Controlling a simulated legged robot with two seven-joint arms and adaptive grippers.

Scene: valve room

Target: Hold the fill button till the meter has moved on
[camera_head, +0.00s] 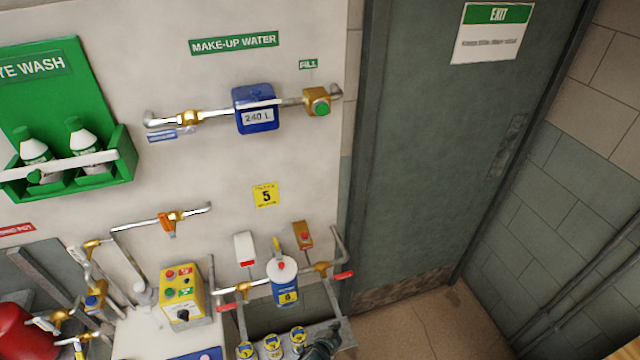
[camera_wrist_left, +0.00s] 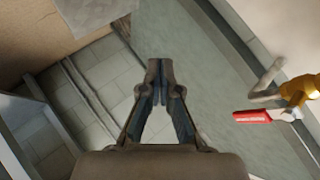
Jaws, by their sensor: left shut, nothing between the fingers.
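The green fill button (camera_head: 321,107) sits on a brass body at the right end of the make-up water pipe, under a small "FILL" sign (camera_head: 308,64). The blue meter (camera_head: 255,95) on the same pipe, left of the button, reads "240 L". My left gripper (camera_head: 325,338) is low at the bottom edge of the head view, well below the button and apart from it. In the left wrist view its fingers (camera_wrist_left: 160,70) are closed together with nothing between them. The button and meter are not in the wrist view. My right gripper is not in view.
A shelf with several small tins (camera_head: 273,346) is beside my left gripper. The wall below the meter is clear around a yellow "5" sign (camera_head: 266,195).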

